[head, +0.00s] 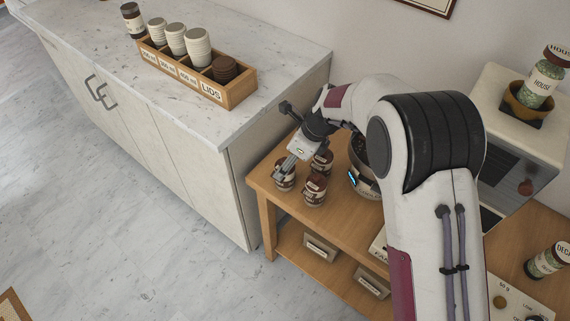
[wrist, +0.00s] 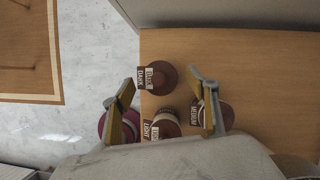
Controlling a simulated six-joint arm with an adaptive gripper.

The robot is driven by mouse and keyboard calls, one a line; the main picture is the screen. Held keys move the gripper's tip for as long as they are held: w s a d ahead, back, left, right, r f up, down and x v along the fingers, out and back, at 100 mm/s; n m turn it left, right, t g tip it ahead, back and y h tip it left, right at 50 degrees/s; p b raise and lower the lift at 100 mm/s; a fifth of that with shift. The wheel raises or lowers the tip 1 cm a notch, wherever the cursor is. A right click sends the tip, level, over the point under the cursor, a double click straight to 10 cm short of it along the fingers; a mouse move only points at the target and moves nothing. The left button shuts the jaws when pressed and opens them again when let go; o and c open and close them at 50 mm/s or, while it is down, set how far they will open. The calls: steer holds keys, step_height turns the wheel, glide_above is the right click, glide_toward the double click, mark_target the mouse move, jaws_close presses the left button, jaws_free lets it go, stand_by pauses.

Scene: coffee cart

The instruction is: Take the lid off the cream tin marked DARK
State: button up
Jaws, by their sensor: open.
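The tin marked DARK (wrist: 162,76) shows from above in the wrist view, with a round dark brown lid in place and a label on its left. In the head view it is the tin at the shelf's front left corner (head: 286,184), partly hidden by my gripper. My gripper (head: 287,167) is open and empty, pointing down over this tin. In the wrist view the fingers (wrist: 161,78) lie to either side of the lid with gaps. Their exact height above it is unclear. The LIGHT tin (wrist: 166,125) and the MEDIUM tin (wrist: 223,113) stand close by, both lidded.
The wooden shelf top (wrist: 255,75) is clear beyond the tins. The white counter (head: 200,150) rises beside it, bearing a wooden cup organiser (head: 238,97). A round metal container (head: 363,183) stands behind the tins, partly hidden by my arm. Open floor lies in front.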

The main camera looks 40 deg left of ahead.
stand_by(0.3)
steer(key=c, duration=1.1)
steer(key=shift+r, duration=0.15)
step_height(320, 180, up, 10)
stand_by(0.4)
